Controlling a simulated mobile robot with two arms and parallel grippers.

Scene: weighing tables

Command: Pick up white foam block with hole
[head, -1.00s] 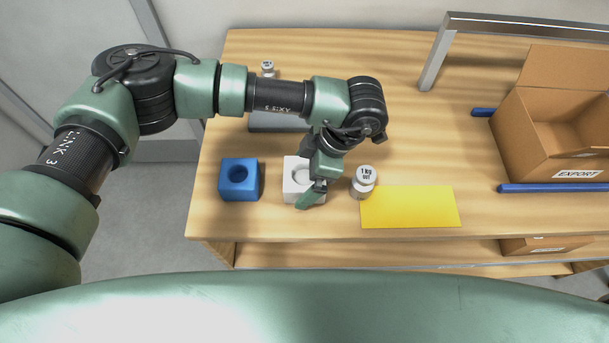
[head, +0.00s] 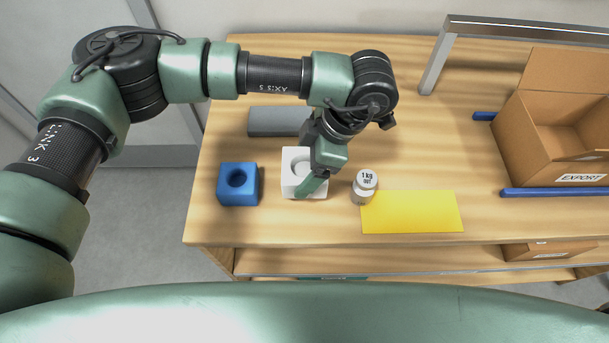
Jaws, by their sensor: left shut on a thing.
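The white foam block with a hole (head: 290,160) is on the left half of the table, between a blue block and a 1 kg weight. My left gripper (head: 312,182) comes down over it from above and is shut on it. One green finger shows against the block's near side; the other finger is mostly hidden. The block appears slightly raised, though the gap below it is hard to see. The gripper and wrist cover its right side. My right gripper is not in view.
The blue block with a hole (head: 226,188) stands close on the left. The 1 kg weight (head: 364,187) stands close on the right, beside a yellow mat (head: 412,212). A grey plate (head: 275,122) lies behind. An open carton marked EXPORT (head: 545,165) sits at the right between blue rails.

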